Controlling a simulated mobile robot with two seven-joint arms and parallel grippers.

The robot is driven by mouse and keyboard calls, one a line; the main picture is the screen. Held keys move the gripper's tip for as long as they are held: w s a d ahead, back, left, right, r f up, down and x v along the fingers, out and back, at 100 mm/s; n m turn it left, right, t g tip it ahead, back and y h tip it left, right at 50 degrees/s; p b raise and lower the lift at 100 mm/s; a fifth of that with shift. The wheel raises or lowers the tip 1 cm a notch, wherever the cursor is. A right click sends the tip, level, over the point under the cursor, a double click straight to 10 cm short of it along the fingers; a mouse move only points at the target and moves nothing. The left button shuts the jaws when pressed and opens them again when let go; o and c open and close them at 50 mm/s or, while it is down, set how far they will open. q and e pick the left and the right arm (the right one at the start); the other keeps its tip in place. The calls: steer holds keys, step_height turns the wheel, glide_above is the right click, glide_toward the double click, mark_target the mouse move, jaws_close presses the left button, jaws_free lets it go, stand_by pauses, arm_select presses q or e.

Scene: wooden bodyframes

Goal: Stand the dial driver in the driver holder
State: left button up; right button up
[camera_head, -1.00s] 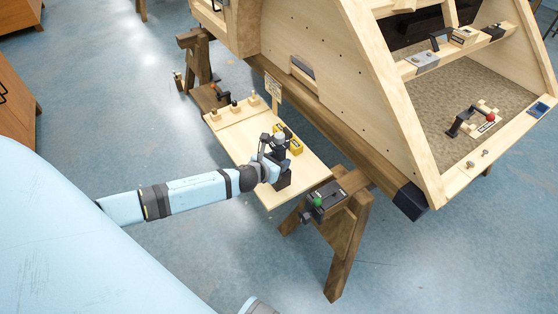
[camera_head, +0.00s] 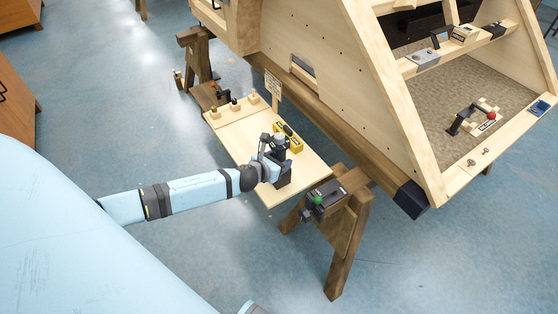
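My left arm reaches in from the left, and my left gripper (camera_head: 277,146) is over the front right part of a pale wooden shelf board (camera_head: 246,152). The gripper is small and dark, and I cannot tell whether its fingers are open or shut on something. A yellow block with a dark top (camera_head: 293,141) lies on the board just beyond the gripper. Small wooden blocks (camera_head: 214,113) stand in a row along the board's left end, with dark upright items at some of them. I cannot tell which item is the dial driver or its holder. My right gripper is out of view.
A small sign (camera_head: 273,87) stands at the board's back edge, beside the large wooden frame (camera_head: 330,75). The board's middle is clear.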

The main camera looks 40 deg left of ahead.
arm_select(q)
steer(key=shift+o, duration=1.3)
steer(key=shift+s+f, duration=0.1)
steer(key=shift+f, duration=0.05)
steer(key=p+v, duration=0.2)
steer(key=v, duration=2.5)
steer(key=shift+r, duration=0.25)
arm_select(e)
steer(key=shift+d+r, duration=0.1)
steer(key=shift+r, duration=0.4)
